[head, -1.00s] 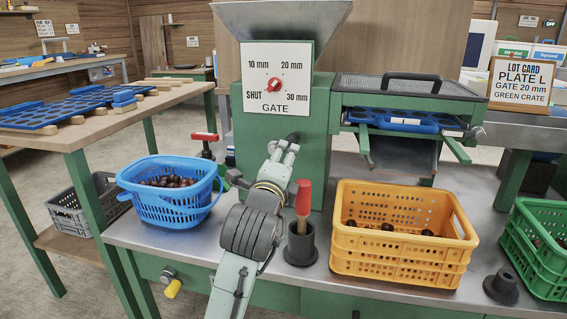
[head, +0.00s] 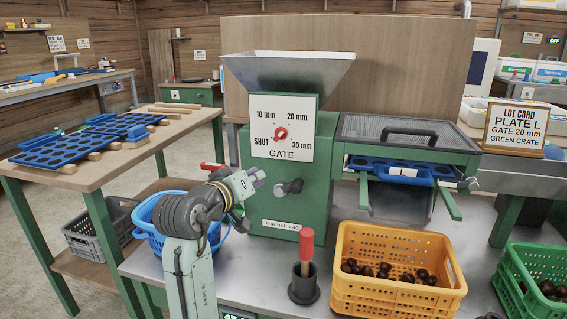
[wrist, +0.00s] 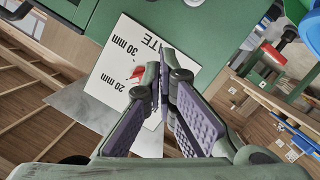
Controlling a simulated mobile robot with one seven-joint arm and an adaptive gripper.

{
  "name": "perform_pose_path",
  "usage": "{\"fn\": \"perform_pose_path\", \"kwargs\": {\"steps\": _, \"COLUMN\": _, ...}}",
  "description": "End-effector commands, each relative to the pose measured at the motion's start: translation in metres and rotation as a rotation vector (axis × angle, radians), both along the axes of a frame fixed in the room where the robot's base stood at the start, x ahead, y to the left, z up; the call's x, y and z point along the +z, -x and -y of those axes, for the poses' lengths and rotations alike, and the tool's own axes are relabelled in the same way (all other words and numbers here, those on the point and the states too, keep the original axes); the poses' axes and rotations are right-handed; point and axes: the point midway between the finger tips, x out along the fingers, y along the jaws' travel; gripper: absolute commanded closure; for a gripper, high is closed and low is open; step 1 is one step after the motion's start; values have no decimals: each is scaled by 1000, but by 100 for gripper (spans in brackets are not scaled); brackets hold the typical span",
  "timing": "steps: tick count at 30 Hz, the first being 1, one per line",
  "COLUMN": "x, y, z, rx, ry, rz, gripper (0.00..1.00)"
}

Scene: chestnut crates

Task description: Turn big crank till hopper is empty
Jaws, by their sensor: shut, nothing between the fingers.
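The green machine (head: 262,208) stands on the bench with a metal hopper (head: 290,75) on top; the hopper's inside is hidden from this angle. A red handle (head: 212,166) sticks out at the machine's left side; the rest of it is hidden behind my arm. A dark knob (head: 289,186) sits on the machine's front. The red gate knob (head: 281,133) is on the white gate dial, which also shows in the wrist view (wrist: 112,85). My gripper (head: 258,178) is shut and empty, in front of the machine, left of the dark knob and below the dial.
A red-handled tool (head: 306,250) stands in a black holder. An orange crate (head: 395,298) and a green crate (head: 520,305) hold chestnuts. A blue basket (head: 150,215) stands behind my arm. The plate tray (head: 403,170) sits under the mesh cover. The lot card (head: 516,128) is at right.

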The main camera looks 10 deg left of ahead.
Motion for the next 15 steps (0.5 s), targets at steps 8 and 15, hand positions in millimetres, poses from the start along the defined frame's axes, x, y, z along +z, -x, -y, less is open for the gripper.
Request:
{"fn": "perform_pose_path", "kwargs": {"steps": 8, "x": 6, "y": -5, "z": -3, "rx": 12, "ry": 216, "rz": -51, "gripper": 100}}
{"fn": "perform_pose_path", "kwargs": {"steps": 15, "x": -1, "y": -43, "z": 6, "rx": 12, "ry": 212, "rz": -51, "gripper": 100}}
